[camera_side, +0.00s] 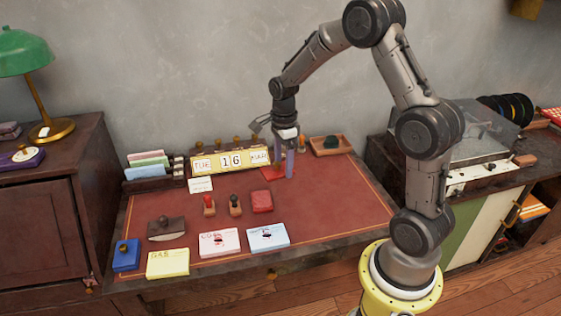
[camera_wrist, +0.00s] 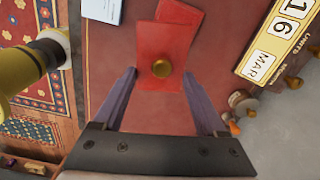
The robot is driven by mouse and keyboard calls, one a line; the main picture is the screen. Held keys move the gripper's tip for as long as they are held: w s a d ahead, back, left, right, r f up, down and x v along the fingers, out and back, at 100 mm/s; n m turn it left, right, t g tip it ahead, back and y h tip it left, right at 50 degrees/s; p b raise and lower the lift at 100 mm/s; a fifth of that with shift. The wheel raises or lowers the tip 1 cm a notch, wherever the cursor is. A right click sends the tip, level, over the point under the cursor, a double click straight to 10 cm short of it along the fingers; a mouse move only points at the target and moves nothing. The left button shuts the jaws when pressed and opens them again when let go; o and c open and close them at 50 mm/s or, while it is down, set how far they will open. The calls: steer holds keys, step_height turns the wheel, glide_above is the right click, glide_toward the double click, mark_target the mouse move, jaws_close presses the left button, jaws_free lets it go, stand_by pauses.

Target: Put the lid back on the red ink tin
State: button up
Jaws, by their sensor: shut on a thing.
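The flat red lid (camera_wrist: 158,45) with a brass knob is between the two purple fingers of my gripper (camera_wrist: 160,73) in the wrist view. My gripper is shut on its sides, and the lid reaches past the fingertips. In the side view the lid (camera_side: 271,173) shows just left of my gripper (camera_side: 284,176), low near the desk; any gap beneath is unclear. The red ink tin (camera_side: 262,201) sits on the desk, nearer the front, with no knob on top. A red shape that seems to be this tin (camera_wrist: 180,14) shows beyond the lid in the wrist view, partly covered.
Two stamps (camera_side: 209,206) (camera_side: 235,205) stand left of the tin, with note pads (camera_side: 219,243) (camera_side: 268,237) in front. A blue tin (camera_side: 126,255) is at the front left. The calendar (camera_side: 231,161) and a wooden tray (camera_side: 331,143) are behind. The desk's right side is clear.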

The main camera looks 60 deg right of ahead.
mark_target(261, 194)
steer(key=n, duration=0.1)
steer(key=w+n, duration=0.1)
steer(key=n, duration=0.1)
steer(key=shift+d+r+n, duration=0.1)
steer(key=shift+d+n, duration=0.05)
steer(key=shift+n, duration=0.15)
steer(key=w+n, duration=0.1)
steer(key=n, duration=0.2)
steer(key=shift+w+n, duration=0.2)
steer(key=shift+n, duration=0.1)
steer(key=w+f+n, duration=0.1)
steer(key=n, duration=0.1)
steer(key=w+a+f+n, duration=0.1)
steer(key=w+f+n, duration=0.1)
steer(key=n, duration=0.1)
steer(key=w+a+f+n, duration=0.1)
steer(key=n, duration=0.2)
steer(key=shift+w+a+f, duration=0.1)
steer(key=shift+w+f, duration=0.15)
steer(key=shift+f, duration=3.1)
steer(key=shift+f, duration=0.15)
steer(key=o, duration=1.3)
